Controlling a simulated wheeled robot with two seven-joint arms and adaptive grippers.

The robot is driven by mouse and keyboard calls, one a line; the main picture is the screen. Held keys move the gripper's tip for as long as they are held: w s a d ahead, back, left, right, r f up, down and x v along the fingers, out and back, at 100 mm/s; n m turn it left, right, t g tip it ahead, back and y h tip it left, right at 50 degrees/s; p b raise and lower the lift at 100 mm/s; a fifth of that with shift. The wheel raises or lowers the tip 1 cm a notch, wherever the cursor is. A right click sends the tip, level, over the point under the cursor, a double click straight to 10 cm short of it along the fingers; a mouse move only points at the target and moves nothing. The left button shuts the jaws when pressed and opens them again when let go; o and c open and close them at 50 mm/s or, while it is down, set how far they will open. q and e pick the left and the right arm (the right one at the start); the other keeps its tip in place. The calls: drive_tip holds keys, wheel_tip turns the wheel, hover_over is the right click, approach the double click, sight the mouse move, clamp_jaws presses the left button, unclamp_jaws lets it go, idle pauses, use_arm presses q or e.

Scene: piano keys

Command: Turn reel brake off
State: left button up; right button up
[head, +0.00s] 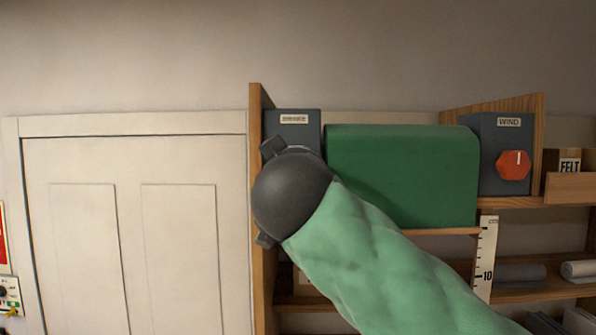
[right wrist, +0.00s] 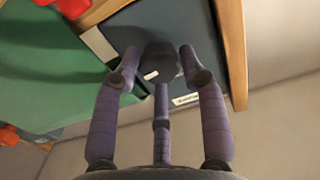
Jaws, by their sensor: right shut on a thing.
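The reel brake box (head: 310,128) is a blue-grey box at the left end of the shelf, with a small label that seems to read BRAKE. In the head view my right gripper (head: 290,195) covers most of its front, so the knob is hidden there. In the right wrist view the box (right wrist: 140,25) carries a dark knob (right wrist: 163,62) with a short white mark. The three purple-grey fingers of my right gripper (right wrist: 160,68) are closed around this knob. The mark points to the lower left in that view. My left gripper is not in view.
A green block-like cover (head: 410,165) stands right of the brake box. Beyond it is a WIND box (head: 490,130) with a red knob (head: 513,165). A wooden side panel (head: 257,120) borders the brake box on the left. A scale strip (head: 486,255) hangs below the shelf.

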drive_tip(key=shift+a+n+p, duration=0.2)
drive_tip(key=shift+n+p, duration=1.75)
drive_tip(key=shift+n, duration=6.55)
drive_tip(key=o, duration=1.1)
drive_tip(key=shift+f, duration=0.1)
drive_tip(key=shift+a, duration=0.2)
drive_tip(key=shift+d, duration=0.1)
